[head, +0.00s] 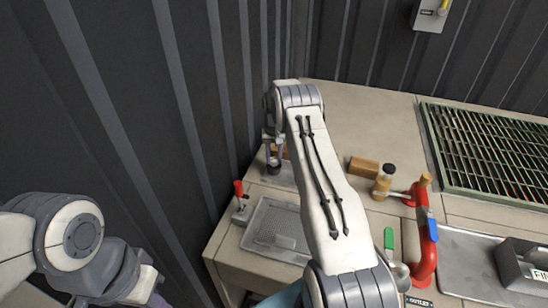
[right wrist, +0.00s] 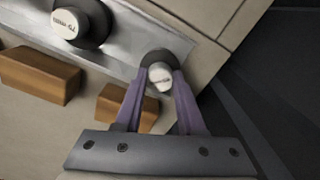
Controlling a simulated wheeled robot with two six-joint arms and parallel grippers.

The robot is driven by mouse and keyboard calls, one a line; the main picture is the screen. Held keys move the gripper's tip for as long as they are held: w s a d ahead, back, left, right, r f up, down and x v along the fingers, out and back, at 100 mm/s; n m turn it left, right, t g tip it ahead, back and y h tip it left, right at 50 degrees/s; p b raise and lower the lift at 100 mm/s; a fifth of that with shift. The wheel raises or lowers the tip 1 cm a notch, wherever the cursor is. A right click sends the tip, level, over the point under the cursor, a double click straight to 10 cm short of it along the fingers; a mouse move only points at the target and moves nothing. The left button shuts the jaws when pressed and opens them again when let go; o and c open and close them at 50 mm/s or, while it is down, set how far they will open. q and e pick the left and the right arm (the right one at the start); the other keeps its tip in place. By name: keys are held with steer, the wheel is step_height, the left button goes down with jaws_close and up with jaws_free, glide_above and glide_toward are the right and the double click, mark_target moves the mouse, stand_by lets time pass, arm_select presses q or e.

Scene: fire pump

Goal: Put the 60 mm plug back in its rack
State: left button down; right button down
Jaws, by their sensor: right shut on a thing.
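The plug (right wrist: 160,77), with a pale labelled top and dark body, is between the purple fingers of my right gripper (right wrist: 158,88), which is shut on it. Its label is too blurred to read. The metal rack strip (right wrist: 118,52) lies under it, and the plug is over the strip's end; whether it is seated or just above, I cannot tell. A larger plug (right wrist: 75,22) stands further along the strip. In the head view my right gripper (head: 274,148) is at the back left of the bench, over the rack (head: 283,181). My left gripper (head: 150,290) is low at the left, its fingertips mostly cut off.
Wooden blocks (right wrist: 40,75) (right wrist: 125,104) lie beside the rack. The corrugated wall (head: 190,100) is close on the left.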

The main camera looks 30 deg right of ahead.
steer(key=shift+f, duration=0.45)
steer(key=shift+c, duration=2.2)
jaws_free()
steer(key=shift+r+b, duration=0.1)
steer(key=shift+b, duration=0.2)
